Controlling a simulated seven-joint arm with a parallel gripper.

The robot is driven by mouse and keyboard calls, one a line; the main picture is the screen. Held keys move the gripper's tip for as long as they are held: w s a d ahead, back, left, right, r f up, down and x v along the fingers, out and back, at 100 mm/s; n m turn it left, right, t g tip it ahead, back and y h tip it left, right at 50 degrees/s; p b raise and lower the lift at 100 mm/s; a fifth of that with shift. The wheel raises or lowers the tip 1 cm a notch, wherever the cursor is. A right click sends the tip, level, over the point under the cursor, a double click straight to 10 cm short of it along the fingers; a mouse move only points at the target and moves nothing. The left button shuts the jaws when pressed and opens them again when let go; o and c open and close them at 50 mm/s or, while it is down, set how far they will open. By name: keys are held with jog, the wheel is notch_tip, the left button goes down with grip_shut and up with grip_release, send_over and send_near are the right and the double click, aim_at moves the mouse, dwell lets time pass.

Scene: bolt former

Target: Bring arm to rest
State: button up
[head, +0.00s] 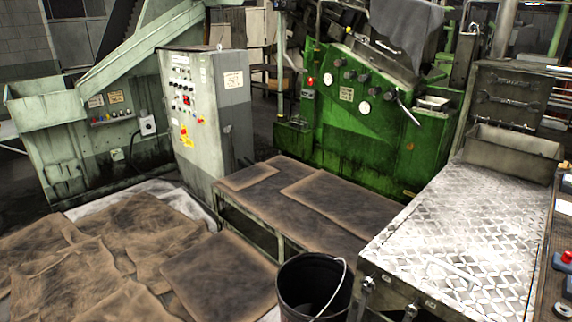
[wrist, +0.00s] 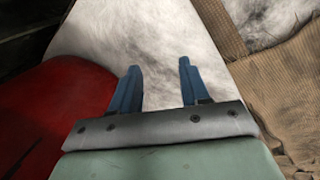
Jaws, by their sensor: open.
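My gripper (wrist: 160,82) shows in the wrist view, with two blue fingers standing apart and nothing between them. Beyond the fingers is a pale, worn floor surface (wrist: 165,30). My gripper and arm do not show in the head view. I cannot tell from the wrist view how high the gripper is above the floor.
A red surface (wrist: 60,115) lies left of the fingers, brown cardboard (wrist: 280,85) right. The head view shows a grey control cabinet (head: 205,115), a green machine (head: 370,120), a low table (head: 290,205), a black bucket (head: 312,285) and a metal-plated bench (head: 460,235).

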jog(key=shift+m+g, duration=0.6)
jog(key=shift+g, duration=0.3)
jog(key=s+d, duration=0.8)
jog(key=shift+s+d, duration=0.2)
jog(key=shift+d, duration=0.1)
jog(key=s+d+r+g+y, duration=0.1)
jog(key=s+d+r, duration=0.2)
jog(key=s, duration=0.6)
jog(key=s+d+r+m+g, duration=0.1)
jog(key=s+d+r+g, duration=0.1)
jog(key=s+d, duration=0.5)
jog(key=s+d+r+m+g+y, duration=0.1)
jog(key=s+d+r, duration=0.3)
jog(key=s, duration=0.6)
jog(key=shift+s+d+g+y, duration=0.3)
jog(key=shift+s+d+g, duration=0.05)
jog(key=shift+d+g, duration=0.4)
